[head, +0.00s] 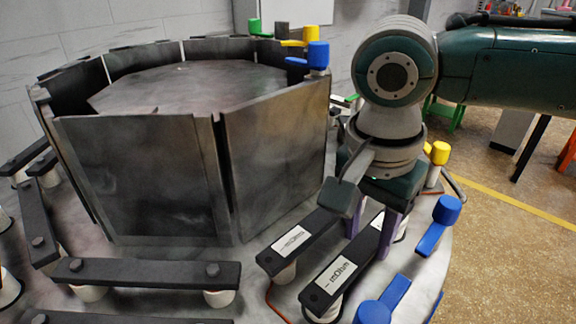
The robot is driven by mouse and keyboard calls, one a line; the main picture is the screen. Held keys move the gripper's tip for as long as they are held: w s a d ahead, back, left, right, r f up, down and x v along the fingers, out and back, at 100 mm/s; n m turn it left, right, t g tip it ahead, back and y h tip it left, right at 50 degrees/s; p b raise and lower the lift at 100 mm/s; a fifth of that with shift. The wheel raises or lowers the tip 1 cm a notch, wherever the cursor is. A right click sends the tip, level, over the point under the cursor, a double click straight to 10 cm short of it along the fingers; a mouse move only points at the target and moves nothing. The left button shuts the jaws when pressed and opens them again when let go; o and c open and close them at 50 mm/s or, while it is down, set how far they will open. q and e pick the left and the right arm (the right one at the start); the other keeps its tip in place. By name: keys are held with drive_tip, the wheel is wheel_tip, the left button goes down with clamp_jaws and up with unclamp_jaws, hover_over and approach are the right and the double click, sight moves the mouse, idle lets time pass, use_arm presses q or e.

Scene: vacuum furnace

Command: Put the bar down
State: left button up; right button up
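The dark grey bar with a white label (316,299) is at the lower right of the furnace, above white round supports (321,310). I cannot tell whether it rests on them or hangs just above. My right gripper (373,245) points down over the bar's far part. Its two purple fingers stand on either side of the bar and look closed on it. The gripper body hides some of the bar's far end. A similar labelled bar (316,222) lies beside it on the left. My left gripper is not in view.
The furnace's metal panel ring (275,160) stands close left of my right gripper. Another dark bar (145,272) lies in front on white supports. Blue clamps (432,238) stand on the right, with a yellow one (440,153) behind. Open floor lies beyond the right rim.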

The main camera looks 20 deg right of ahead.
sight(358, 250)
drive_tip(key=o, duration=0.4)
drive_tip(key=shift+c, duration=0.2)
drive_tip(key=shift+r, duration=0.15)
wheel_tip(358, 250, up, 12)
drive_tip(key=a+p, duration=0.1)
drive_tip(key=p, duration=0.2)
drive_tip(key=shift+s+a, duration=0.2)
drive_tip(key=shift+s, duration=0.05)
